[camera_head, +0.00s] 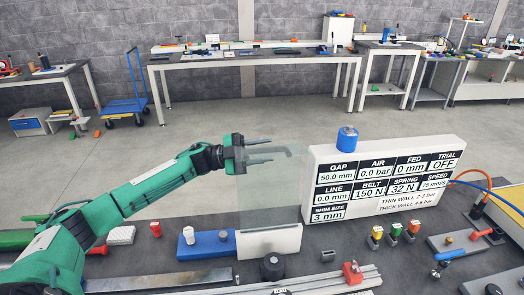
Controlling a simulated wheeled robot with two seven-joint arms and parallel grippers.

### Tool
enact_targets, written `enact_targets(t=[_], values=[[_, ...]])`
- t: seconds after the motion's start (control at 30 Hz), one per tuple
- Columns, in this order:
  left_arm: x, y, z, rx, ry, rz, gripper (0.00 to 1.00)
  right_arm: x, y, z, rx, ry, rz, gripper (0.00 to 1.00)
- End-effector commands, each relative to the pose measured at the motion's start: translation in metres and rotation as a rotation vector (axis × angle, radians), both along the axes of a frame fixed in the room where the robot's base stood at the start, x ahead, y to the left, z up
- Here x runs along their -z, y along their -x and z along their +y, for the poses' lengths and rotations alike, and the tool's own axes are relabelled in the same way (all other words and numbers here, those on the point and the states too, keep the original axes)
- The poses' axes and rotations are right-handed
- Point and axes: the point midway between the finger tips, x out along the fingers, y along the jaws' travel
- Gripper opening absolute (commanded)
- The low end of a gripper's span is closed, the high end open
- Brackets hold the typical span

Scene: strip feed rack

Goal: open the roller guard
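My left arm reaches in from the left, and its gripper (272,150) points right, in the air just left of the white display box (315,180). Its fingers look apart with nothing solid between them. My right gripper is not in view.
The display reads GAP 50.0 mm and TRIAL OFF. A blue cylinder (347,138) stands on the box. A black knob (272,267), a red clamp piece (352,272) and coloured buttons (394,231) are on the near bench. Workbenches (250,58) line the back wall, with open floor before them.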

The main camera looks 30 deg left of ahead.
Motion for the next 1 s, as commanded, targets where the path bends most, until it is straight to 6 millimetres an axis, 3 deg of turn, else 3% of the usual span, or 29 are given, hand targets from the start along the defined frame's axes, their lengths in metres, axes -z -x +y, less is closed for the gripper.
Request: enact_targets(t=[0.23, 0.7, 1.0], values=[[0.01, 0.006, 0.019, -0.002, -0.002, 0.001, 0.36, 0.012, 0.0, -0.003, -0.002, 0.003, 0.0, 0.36], [0.036, 0.038, 0.108, -0.002, -0.001, 0.002, 0.36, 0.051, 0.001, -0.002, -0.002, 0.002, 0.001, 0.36], [0.038, 0.045, 0.126, 0.0, 0.001, 0.001, 0.36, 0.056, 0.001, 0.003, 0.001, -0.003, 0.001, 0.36]])
